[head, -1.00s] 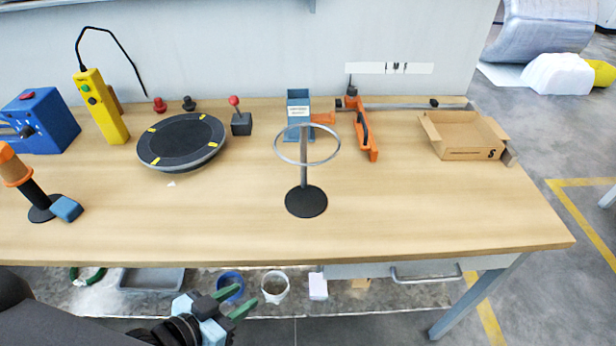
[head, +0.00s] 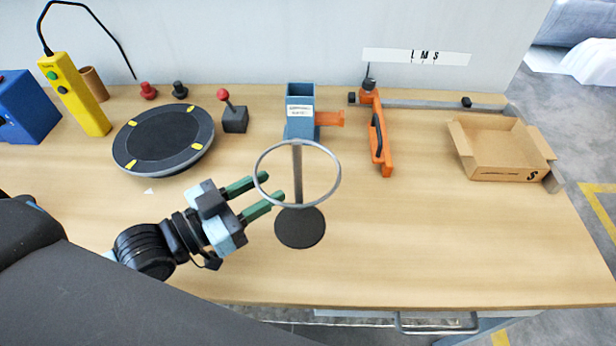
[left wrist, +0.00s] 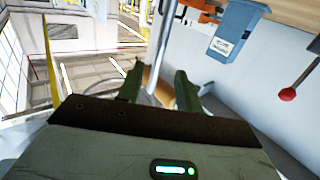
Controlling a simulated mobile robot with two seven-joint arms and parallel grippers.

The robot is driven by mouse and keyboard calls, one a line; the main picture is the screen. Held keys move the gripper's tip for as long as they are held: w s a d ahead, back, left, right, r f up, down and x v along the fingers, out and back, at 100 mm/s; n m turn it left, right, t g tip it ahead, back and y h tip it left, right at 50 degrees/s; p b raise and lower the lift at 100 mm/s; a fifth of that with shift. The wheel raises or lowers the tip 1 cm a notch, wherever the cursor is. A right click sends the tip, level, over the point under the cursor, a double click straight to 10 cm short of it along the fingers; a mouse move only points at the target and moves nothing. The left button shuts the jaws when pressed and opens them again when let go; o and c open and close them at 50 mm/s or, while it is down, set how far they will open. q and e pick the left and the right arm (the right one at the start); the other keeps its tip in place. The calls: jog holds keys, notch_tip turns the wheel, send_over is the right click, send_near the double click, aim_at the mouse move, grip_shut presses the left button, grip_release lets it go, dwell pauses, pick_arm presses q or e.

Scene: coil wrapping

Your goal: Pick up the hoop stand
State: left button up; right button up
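The hoop stand (head: 300,229) stands upright on the table, with a round black base, a thin grey post and a grey ring on top. My left gripper (head: 272,187) is just left of the post, its two green fingers apart and pointing toward it. In the head view the fingertips overlap the ring's left side. In the left wrist view the grey post (left wrist: 164,50) appears between the open fingers (left wrist: 159,74), ahead of or between the tips; I cannot tell contact. My right gripper is not in view.
A blue holder (head: 300,110) with an orange part stands behind the stand. An orange tool (head: 380,140) and an open cardboard box (head: 505,155) are to the right. A black turntable (head: 163,140) and a red-knobbed joystick (head: 234,120) are to the left. The front right tabletop is clear.

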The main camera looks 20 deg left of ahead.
aim_at(297, 171)
pick_arm(q)
jog(key=x, duration=0.3)
jog(key=p+x, duration=0.1)
jog(key=x, duration=0.3)
jog(key=shift+w+d+r, duration=0.1)
jog(key=shift+d+r, duration=0.05)
jog(key=shift+r, duration=0.05)
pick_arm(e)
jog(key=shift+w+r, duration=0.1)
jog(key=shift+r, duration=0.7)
pick_arm(q)
jog(key=shift+c, duration=0.4)
grip_shut()
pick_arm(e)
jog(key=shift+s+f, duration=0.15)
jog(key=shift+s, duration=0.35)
